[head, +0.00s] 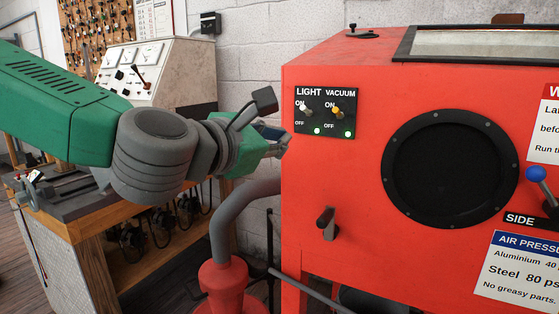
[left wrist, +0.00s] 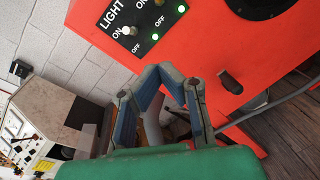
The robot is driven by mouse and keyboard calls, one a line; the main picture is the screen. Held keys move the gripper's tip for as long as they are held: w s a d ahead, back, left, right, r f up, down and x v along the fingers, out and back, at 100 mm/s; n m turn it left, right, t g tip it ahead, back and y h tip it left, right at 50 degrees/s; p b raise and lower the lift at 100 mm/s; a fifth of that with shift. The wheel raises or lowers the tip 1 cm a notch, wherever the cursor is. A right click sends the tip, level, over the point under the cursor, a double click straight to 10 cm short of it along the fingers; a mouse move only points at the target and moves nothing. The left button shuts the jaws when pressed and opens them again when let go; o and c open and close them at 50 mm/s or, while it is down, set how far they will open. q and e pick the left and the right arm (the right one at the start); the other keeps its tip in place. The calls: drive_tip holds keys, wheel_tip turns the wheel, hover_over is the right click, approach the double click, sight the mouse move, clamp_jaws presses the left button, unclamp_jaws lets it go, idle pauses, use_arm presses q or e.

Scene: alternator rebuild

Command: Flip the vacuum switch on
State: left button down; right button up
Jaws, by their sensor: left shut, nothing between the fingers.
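The vacuum switch (head: 337,112) is a small yellowish toggle on a black panel (head: 325,121) at the upper left of the red cabinet's front. Its lever seems to lean up toward ON, and a green lamp below it is lit. In the left wrist view the vacuum switch (left wrist: 159,3) is cut by the top edge. My left gripper (head: 284,146) is beside the cabinet's left front edge, left of and below the panel. In the left wrist view its fingers (left wrist: 158,70) meet at the tips, shut and empty, below the panel. My right gripper is not in view.
The white light switch (head: 306,109) sits left of the vacuum switch, its own green lamp lit. A dark handle (head: 325,218) sticks out below the panel. A round black port (head: 450,169) is to the right. A grey hose (head: 236,205) and workbench (head: 91,225) stand left.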

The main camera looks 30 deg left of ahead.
use_arm(q)
drive_tip(key=s+d+f+m+g, duration=0.2)
drive_tip(key=f+m+g, duration=0.75)
drive_tip(key=f, duration=2.25)
drive_tip(key=s+a+f+m+g+y, duration=0.1)
drive_tip(key=s+a+f+m+g, duration=0.2)
drive_tip(key=s+f+m, duration=0.6)
drive_tip(key=s+a+f+m+g+y, duration=0.1)
drive_tip(key=s+a+f+m+g, duration=0.2)
drive_tip(key=s+f+m, duration=0.6)
drive_tip(key=s+a+f, duration=0.1)
drive_tip(key=s+f, duration=0.4)
drive_tip(key=s, duration=0.2)
drive_tip(key=shift+s+a+f+m+y+b, duration=0.25)
drive_tip(key=shift+s+f+m+y+b, duration=0.1)
drive_tip(key=shift+y+b, duration=0.05)
